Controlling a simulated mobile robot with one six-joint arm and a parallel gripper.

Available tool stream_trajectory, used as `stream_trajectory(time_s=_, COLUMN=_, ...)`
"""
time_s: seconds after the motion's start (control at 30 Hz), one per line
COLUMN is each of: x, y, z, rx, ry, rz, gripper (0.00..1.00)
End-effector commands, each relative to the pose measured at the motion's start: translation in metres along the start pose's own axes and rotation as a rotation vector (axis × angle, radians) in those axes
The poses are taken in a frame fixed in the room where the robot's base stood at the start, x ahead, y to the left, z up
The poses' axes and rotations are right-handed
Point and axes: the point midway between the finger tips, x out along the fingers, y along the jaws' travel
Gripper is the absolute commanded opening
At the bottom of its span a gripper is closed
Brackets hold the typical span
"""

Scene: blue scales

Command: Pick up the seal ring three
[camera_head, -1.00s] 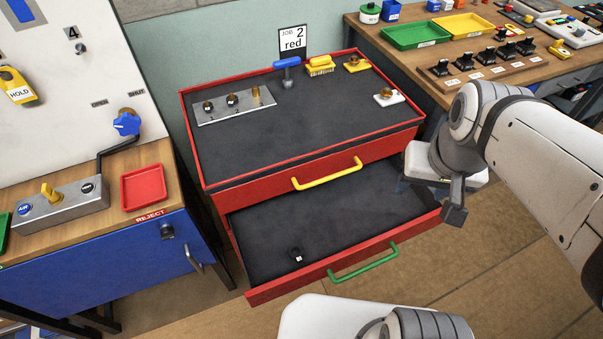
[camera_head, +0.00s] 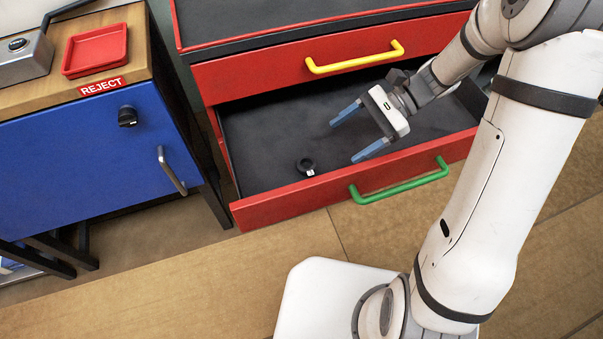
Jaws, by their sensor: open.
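A small black ring (camera_head: 306,167) with a white tag lies on the dark floor of the open lower drawer, near its front wall and towards the left. The tag's mark is too small to read, so I cannot tell if it is seal ring three. My gripper (camera_head: 342,138) is open and empty over the drawer. Its two blue fingers point left towards the ring. The ring is left of and apart from both fingertips.
The red lower drawer (camera_head: 285,202) has a green handle (camera_head: 400,184). Above it, the shut upper drawer (camera_head: 245,78) has a yellow handle (camera_head: 355,62). A blue cabinet (camera_head: 80,150) with a red tray (camera_head: 95,50) stands to the left. The drawer's left part is free.

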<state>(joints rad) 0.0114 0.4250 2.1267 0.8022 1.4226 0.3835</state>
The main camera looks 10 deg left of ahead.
Motion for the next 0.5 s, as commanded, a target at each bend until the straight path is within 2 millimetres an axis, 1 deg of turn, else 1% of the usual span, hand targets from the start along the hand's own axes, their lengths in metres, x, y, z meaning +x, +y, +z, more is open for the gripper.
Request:
stream_trajectory(time_s=0.03, x=0.013, y=-0.003, z=-0.021, rx=0.029, ry=-0.034, rz=-0.007, gripper=0.78)
stream_trajectory(time_s=0.1, x=0.021, y=-0.009, z=-0.033, rx=0.061, ry=-0.072, rz=-0.019, gripper=0.78)
stream_trajectory(time_s=0.2, x=0.028, y=-0.015, z=-0.043, rx=0.094, ry=-0.111, rz=-0.031, gripper=0.78)
stream_trajectory(time_s=0.37, x=0.038, y=-0.019, z=-0.049, rx=0.115, ry=-0.137, rz=-0.038, gripper=0.78)
stream_trajectory(time_s=0.5, x=0.053, y=-0.019, z=-0.046, rx=0.115, ry=-0.138, rz=-0.038, gripper=0.78)
